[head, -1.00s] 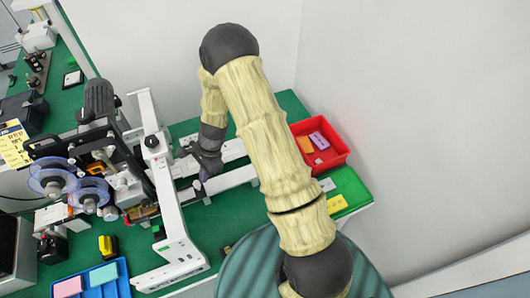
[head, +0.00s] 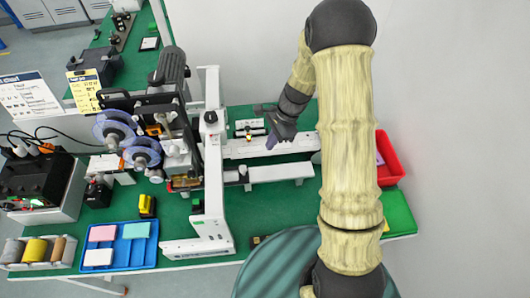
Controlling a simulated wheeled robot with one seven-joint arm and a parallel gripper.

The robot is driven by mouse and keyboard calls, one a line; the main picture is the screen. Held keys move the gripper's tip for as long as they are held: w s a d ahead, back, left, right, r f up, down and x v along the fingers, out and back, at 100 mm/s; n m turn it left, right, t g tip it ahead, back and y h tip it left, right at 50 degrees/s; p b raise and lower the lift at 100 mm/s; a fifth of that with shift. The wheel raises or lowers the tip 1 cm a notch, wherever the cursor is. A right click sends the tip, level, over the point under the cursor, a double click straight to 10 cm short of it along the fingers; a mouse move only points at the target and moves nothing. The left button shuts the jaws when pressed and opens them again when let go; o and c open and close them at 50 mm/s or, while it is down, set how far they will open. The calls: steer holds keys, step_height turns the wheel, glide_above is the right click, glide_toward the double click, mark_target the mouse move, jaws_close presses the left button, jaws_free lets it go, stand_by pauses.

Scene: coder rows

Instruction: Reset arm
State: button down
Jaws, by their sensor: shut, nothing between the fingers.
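My arm, in a pale yellow, wrinkled cover with dark joints, spans the right-centre of the head view. It bends at a dark elbow near the top edge and comes down to my gripper (head: 273,143). My gripper is small and dark here, shut and empty. It hangs over the white conveyor rails (head: 245,148), to the right of the white upright frame (head: 211,150) of the coder machine. I cannot tell whether its tips touch the rail.
A blue tray (head: 120,262) with several coloured blocks lies at front left. A red bin (head: 392,170) and green pad (head: 398,212) are partly behind my arm at right. The coder machine (head: 150,140) stands left of my gripper. A plain wall rises at the back right.

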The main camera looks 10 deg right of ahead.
steer(key=shift+v, duration=1.1)
steer(key=shift+s+r, duration=0.1)
steer(key=shift+s, duration=0.05)
steer(key=s+d+r+n+t+h, duration=0.2)
steer(key=s+r+n, duration=0.3)
steer(key=s+n, duration=0.2)
steer(key=s+d+r+n+t+h, duration=0.1)
steer(key=s+d+r+n+h, duration=0.1)
steer(key=s+r+n, duration=0.4)
steer(key=s+d+n, duration=0.1)
steer(key=s+n, duration=0.1)
steer(key=shift+s+d+r+t, duration=0.2)
steer(key=shift+s+d+t, duration=0.1)
steer(key=shift+t, duration=0.1)
